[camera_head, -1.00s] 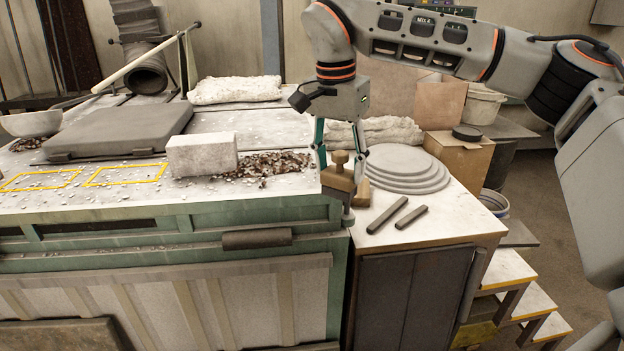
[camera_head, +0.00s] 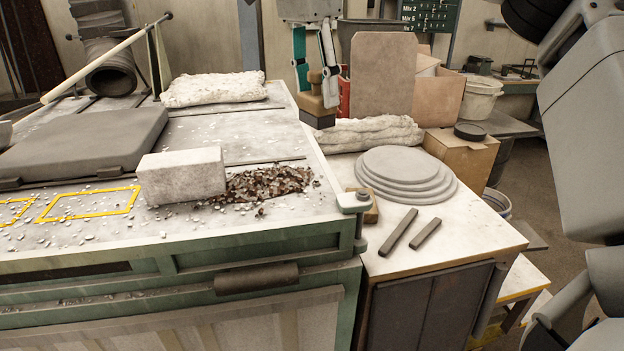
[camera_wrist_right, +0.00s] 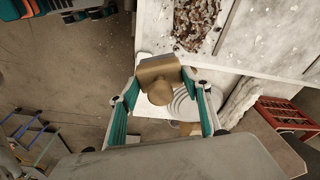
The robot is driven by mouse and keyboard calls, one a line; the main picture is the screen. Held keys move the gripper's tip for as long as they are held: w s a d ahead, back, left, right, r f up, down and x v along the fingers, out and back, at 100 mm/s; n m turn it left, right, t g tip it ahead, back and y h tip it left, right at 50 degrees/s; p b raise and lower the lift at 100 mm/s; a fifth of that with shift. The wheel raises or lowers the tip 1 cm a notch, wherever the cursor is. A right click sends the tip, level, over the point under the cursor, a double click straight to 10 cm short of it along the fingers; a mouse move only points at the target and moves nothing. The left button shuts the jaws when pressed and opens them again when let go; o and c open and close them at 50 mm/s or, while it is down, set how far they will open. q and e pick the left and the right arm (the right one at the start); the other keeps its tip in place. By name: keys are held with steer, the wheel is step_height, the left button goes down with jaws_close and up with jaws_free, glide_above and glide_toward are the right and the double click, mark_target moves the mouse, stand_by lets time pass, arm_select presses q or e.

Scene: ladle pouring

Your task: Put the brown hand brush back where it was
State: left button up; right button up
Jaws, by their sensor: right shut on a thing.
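The brown hand brush (camera_head: 318,104) is in my right gripper (camera_head: 318,84), held by its knob with the dark bristles facing down. In the head view it appears in the air near the far right corner of the worktop, left of the brown board. In the right wrist view the brush (camera_wrist_right: 158,70) sits between the two teal fingers (camera_wrist_right: 161,84), with the side table partly hidden behind it. My left gripper is in neither view.
A pale block (camera_head: 181,176) and brown chips (camera_head: 268,184) lie on the worktop (camera_head: 250,226). On the side table (camera_head: 445,237) are stacked grey discs (camera_head: 406,172), two dark bars (camera_head: 411,233) and a small wooden block (camera_head: 371,210) at its left edge. A rolled cloth (camera_head: 368,133) lies behind.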

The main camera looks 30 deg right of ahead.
mark_target(318, 123)
steer(key=f, duration=0.7)
steer(key=shift+s+d, duration=0.1)
steer(key=shift+s, duration=0.1)
step_height(318, 123, down, 10)
steer(key=shift+w+f, duration=0.15)
steer(key=shift+f, duration=0.05)
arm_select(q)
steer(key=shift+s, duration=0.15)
arm_select(e)
steer(key=shift+f, duration=0.1)
steer(key=o, duration=1.2)
steer(key=shift+c, duration=0.2)
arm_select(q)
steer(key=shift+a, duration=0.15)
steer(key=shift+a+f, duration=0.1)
